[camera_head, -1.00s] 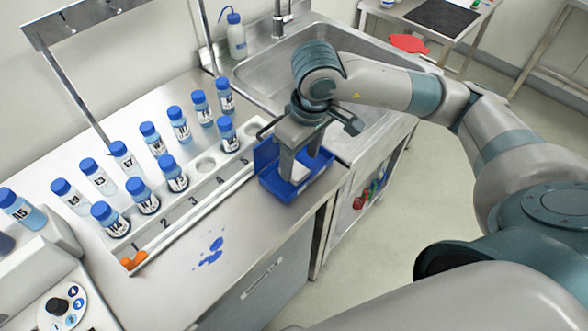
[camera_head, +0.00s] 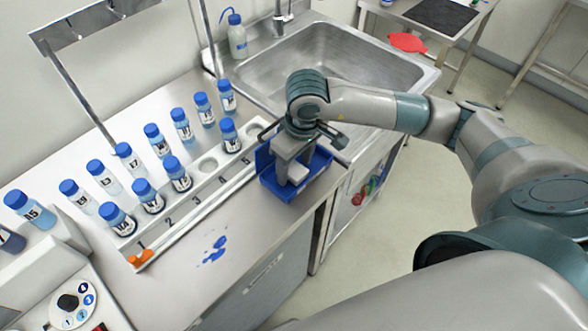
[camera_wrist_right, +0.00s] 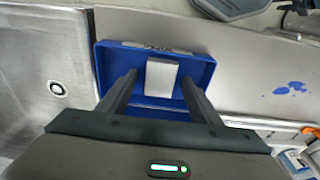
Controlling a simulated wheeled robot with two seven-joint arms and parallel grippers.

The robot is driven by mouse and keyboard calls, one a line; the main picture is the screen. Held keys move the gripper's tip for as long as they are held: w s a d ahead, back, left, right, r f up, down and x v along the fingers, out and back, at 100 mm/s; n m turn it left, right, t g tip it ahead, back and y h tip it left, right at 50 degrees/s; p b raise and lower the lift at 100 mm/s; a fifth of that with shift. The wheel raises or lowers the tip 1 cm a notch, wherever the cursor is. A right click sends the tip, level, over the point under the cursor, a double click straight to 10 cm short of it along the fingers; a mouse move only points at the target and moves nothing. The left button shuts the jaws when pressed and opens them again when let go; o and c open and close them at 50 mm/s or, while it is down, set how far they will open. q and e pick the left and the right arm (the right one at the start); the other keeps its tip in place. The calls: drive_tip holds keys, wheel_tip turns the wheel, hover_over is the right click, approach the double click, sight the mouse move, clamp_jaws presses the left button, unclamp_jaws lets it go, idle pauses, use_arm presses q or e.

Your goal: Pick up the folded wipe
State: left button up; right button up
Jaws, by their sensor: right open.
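The folded wipe (camera_wrist_right: 161,78) is a small white pad lying in an open blue tray (camera_wrist_right: 205,72). In the head view the wipe (camera_head: 298,172) shows partly beside my gripper, inside the blue tray (camera_head: 286,193) at the counter's edge. My right gripper (camera_head: 284,172) points down into the tray. In the right wrist view its two fingers (camera_wrist_right: 160,84) are apart, one on each side of the wipe, with gaps visible. My left gripper is in neither view.
A numbered rack (camera_head: 190,210) with several blue-capped bottles stands left of the tray. A steel sink (camera_head: 320,65) lies behind it. Blue spilled liquid (camera_head: 215,248) is on the counter in front. The counter around the spill is clear.

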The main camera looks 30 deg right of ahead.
sight(293, 167)
drive_tip(key=shift+c, duration=0.4)
drive_tip(key=c, duration=1)
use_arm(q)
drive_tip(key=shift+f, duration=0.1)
use_arm(e)
drive_tip(key=shift+r, duration=0.1)
drive_tip(key=shift+c, duration=0.2)
